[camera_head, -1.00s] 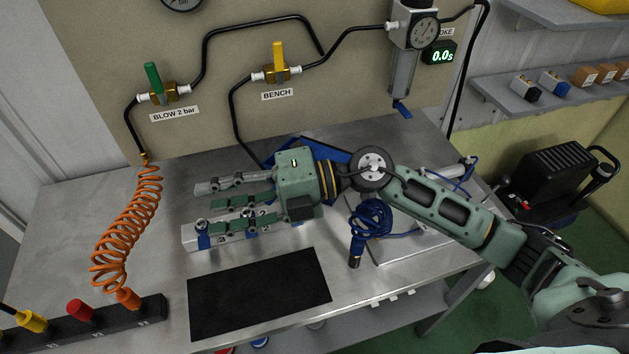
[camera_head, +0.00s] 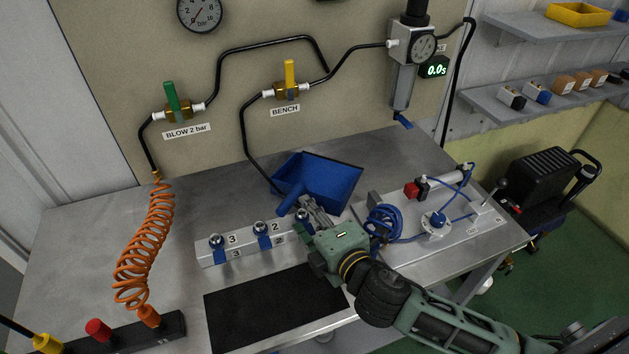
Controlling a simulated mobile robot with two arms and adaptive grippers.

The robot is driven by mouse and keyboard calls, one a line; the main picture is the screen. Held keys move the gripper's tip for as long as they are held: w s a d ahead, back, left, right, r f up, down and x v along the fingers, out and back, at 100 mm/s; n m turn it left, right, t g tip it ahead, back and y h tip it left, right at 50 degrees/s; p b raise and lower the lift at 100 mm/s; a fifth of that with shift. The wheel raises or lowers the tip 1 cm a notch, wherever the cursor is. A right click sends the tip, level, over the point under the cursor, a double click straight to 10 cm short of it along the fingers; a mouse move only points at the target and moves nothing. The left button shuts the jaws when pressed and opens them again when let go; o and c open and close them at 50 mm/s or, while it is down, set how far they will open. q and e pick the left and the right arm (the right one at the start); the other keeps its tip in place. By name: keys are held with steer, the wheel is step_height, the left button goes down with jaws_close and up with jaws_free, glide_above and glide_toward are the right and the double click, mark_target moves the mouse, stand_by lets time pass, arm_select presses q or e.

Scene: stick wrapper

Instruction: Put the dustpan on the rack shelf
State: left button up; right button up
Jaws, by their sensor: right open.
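The blue dustpan (camera_head: 330,183) lies on the metal bench near the back panel, its open pan facing up and its handle (camera_head: 289,201) pointing toward the lower left. My right gripper (camera_head: 308,214) is open and empty, with its fingers close to the handle's lower end; I cannot tell whether they touch it. The wall rack at the upper right has an upper shelf (camera_head: 530,29) with a yellow tray (camera_head: 579,14) and a lower shelf (camera_head: 480,99) with small boxes. My left gripper is out of view.
A numbered block with blue fittings (camera_head: 222,257) sits left of my right gripper. A black mat (camera_head: 270,306) lies in front. A pneumatic fixture with a blue hose (camera_head: 385,222) stands to the right. An orange coiled hose (camera_head: 145,250) hangs at the left.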

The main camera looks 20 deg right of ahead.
mark_target(297, 198)
steer(key=x, duration=0.2)
steer(key=shift+w+r, duration=0.1)
steer(key=shift+w, duration=0.25)
steer(key=p+x, duration=0.1)
steer(key=x, duration=0.3)
steer(key=shift+w, duration=0.35)
steer(key=shift+s, duration=0.1)
steer(key=shift+c, duration=0.4)
jaws_close()
